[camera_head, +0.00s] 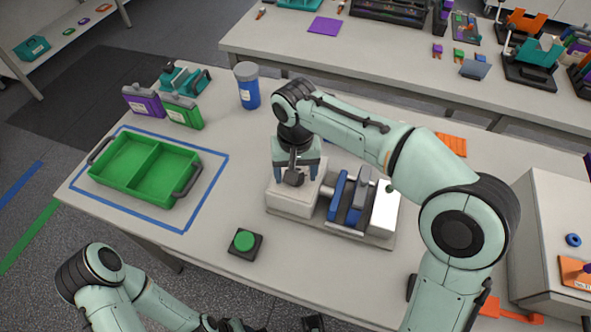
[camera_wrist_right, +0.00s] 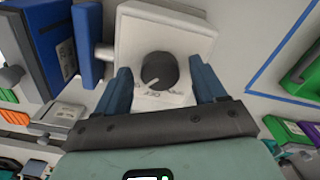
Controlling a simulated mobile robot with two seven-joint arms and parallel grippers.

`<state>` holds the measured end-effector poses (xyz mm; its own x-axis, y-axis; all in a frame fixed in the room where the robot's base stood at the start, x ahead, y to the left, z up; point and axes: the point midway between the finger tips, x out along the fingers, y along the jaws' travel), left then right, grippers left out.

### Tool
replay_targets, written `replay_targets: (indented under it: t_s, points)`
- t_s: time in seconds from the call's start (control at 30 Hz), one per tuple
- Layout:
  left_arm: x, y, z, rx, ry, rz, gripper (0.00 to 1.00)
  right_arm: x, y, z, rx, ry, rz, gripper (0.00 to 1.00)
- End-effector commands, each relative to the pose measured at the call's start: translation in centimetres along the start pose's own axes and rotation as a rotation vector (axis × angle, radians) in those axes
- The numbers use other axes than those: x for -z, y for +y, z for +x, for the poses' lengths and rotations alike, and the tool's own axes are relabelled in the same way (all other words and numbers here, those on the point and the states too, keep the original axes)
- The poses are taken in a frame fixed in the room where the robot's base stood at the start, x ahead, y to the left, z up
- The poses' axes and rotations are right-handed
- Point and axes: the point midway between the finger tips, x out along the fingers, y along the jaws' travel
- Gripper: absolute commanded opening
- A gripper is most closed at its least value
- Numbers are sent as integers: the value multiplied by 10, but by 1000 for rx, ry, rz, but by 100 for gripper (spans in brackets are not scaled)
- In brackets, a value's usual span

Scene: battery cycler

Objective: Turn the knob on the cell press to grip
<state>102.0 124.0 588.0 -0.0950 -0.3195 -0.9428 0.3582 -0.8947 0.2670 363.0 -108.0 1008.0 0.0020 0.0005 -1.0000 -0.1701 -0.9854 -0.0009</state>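The cell press (camera_head: 290,203) is a white block on a grey base with blue plates at its right side. Its dark grey round knob (camera_wrist_right: 159,70) with a light pointer line sits on the white face, with small lettering beside it that I cannot read surely. In the head view the knob (camera_head: 293,179) is partly covered by my right gripper (camera_head: 295,170). My right gripper (camera_wrist_right: 163,88) is open in the wrist view, its blue fingers spread on either side of the knob with gaps visible. My left gripper (camera_head: 232,325) is low at the bottom edge, mostly cut off.
A green push button (camera_head: 244,241) stands left of the press. A green two-part tray (camera_head: 147,165) lies inside blue tape at the left. A blue jar (camera_head: 247,88) and purple and green packs (camera_head: 183,112) stand behind. A grey cabinet (camera_head: 545,240) is at the right.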

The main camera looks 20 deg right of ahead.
Motion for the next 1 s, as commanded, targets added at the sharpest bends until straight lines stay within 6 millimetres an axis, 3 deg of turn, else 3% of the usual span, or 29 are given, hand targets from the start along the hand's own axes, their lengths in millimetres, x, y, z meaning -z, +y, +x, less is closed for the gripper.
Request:
replay_targets:
  t_s: [0.33,0.8,1.0]
  points:
    - [1,1,-3,0,1,0,45,0,0,-10,0,0,-1,70]
    - [9,14,-30,-6,16,6,45,1,-1,-110,2,4,-2,70]
    - [12,18,-38,-7,21,8,45,1,0,-131,1,2,-1,70]
